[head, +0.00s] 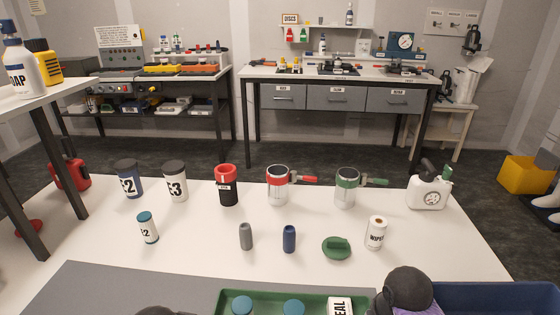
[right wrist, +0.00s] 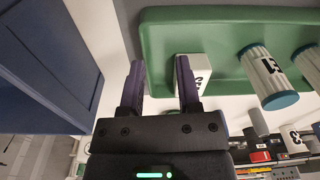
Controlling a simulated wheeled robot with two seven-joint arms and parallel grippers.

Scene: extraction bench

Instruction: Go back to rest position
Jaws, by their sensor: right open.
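My right gripper (right wrist: 158,82) is open in the right wrist view, with nothing held between its two dark fingers. The fingers overlap the edge of the green tray (right wrist: 160,45) in that view, and one covers part of a white box with black lettering (right wrist: 198,68). I cannot tell the height above the tray. In the head view a dark rounded part of my right arm (head: 408,290) shows at the bottom, between the green tray (head: 225,300) and the blue bin (head: 500,297). Only a dark sliver, possibly my left arm, shows at the bottom edge; the left gripper is not seen.
On the white table (head: 90,240) stand several labelled jars, a red-and-black cup (head: 226,185), handled cups, a wipes roll (head: 376,232), a green lid (head: 336,247) and a white canister (head: 429,190). A grey mat (head: 130,285) is bare front left.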

